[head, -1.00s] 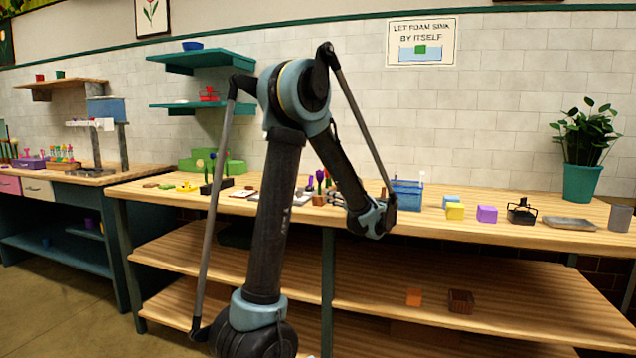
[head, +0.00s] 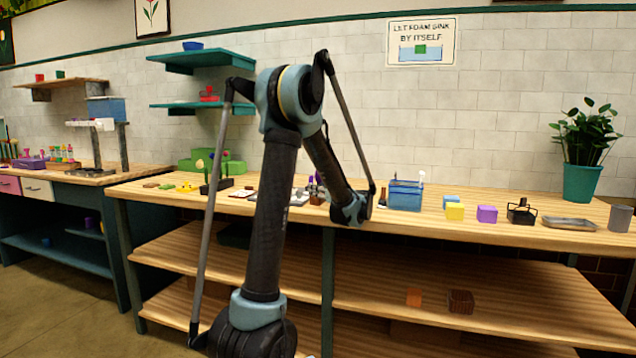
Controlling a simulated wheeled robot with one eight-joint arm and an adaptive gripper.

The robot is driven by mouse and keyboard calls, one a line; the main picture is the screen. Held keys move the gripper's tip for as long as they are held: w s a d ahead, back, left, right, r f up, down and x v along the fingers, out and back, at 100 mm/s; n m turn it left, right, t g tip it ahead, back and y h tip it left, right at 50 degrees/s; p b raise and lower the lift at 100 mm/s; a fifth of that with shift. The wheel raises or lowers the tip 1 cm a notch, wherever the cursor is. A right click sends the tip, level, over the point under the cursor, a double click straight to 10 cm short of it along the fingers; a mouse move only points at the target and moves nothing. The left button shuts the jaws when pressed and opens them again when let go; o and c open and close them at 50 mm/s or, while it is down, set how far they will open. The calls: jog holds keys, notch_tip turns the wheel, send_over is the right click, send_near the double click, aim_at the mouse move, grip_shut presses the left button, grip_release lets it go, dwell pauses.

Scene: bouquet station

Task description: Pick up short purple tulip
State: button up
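Small purple blooms (head: 317,178) show on the long wooden bench, just left of my forearm. They are small and partly covered, so I cannot tell which is the short purple tulip. A small brown holder (head: 316,200) stands below them. The end of my arm, with my gripper (head: 350,212), is low over the bench's front part, just right of the blooms. Its fingers are hidden or too small to make out, and I see no flower clearly held.
A blue bin (head: 405,195) stands right of my arm. Yellow (head: 454,211) and purple (head: 487,214) blocks, a black caddy (head: 521,212) and a grey tray (head: 570,223) lie further right. A dark box with flowers (head: 217,186) is at left.

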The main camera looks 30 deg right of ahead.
grip_shut()
dwell(0.4)
